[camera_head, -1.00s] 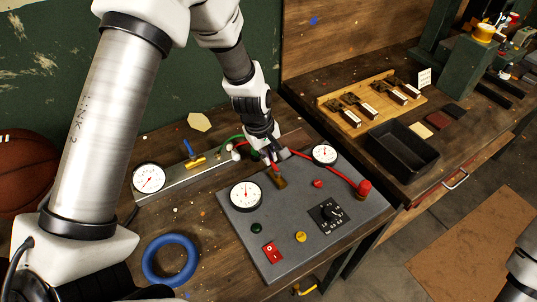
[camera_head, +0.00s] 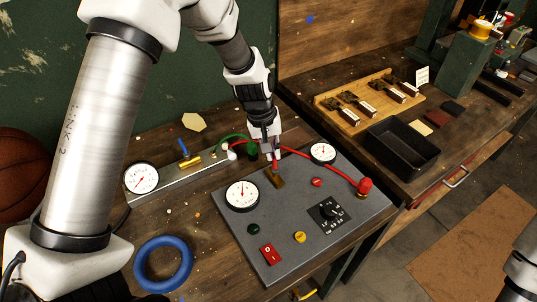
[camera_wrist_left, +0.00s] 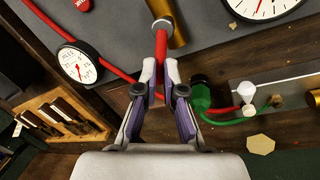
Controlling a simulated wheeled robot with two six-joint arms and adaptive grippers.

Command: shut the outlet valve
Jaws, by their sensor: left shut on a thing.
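A brass valve with a red lever (camera_head: 278,182) sits at the back of the grey panel, between two gauges. My left gripper (camera_head: 275,160) is over the panel's back edge, shut on the red lever. In the left wrist view, the fingertips (camera_wrist_left: 161,85) close around the near end of the red lever (camera_wrist_left: 161,48), which points from the brass body (camera_wrist_left: 177,22) toward the gripper. Another brass valve with a blue lever (camera_head: 186,150) sits on the metal rail to the left, apart from the gripper. My right gripper is not in view.
A red hose (camera_head: 335,172) and a green hose (camera_head: 233,136) run close to the gripper. A large gauge (camera_head: 242,196) and a smaller gauge (camera_head: 322,152) flank the red-lever valve. A blue ring (camera_head: 140,268) lies front left. A black tray (camera_head: 403,147) stands right.

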